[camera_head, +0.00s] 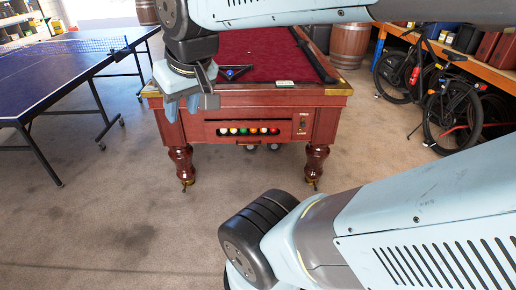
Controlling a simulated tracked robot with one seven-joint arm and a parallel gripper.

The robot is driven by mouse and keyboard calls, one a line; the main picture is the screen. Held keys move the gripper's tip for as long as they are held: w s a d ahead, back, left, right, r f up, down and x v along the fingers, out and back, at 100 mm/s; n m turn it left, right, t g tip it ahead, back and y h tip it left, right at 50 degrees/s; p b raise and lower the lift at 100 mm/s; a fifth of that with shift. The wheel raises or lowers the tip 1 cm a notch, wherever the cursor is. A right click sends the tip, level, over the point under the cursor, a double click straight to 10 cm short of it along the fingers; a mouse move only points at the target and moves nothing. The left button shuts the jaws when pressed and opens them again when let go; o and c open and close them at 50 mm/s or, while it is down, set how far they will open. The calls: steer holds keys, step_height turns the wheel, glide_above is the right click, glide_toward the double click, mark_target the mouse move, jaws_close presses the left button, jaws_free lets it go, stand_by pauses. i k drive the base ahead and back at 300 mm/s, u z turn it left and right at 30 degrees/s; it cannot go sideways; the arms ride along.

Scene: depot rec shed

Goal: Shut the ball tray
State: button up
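The ball tray (278,139) is in the front end of the red-brown pool table (225,101). A row of several coloured balls (248,131) shows in its dark slot, with a small dark handle just below. How far the tray stands out from the table is hard to tell from this angle. My gripper (182,106) hangs at the table's front left corner, left of the tray and a little higher in the picture. Its light-blue fingertips look apart, with nothing seen between them. It covers part of the table's left corner.
A blue table-tennis table (50,72) stands at the left. A bicycle (440,100) leans by shelving at the right. The concrete floor before the table is clear.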

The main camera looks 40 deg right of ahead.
mark_target(214, 135)
steer(key=z, duration=0.05)
steer(key=k, duration=0.4)
steer(key=z, duration=1.3)
steer(key=i, duration=1.5)
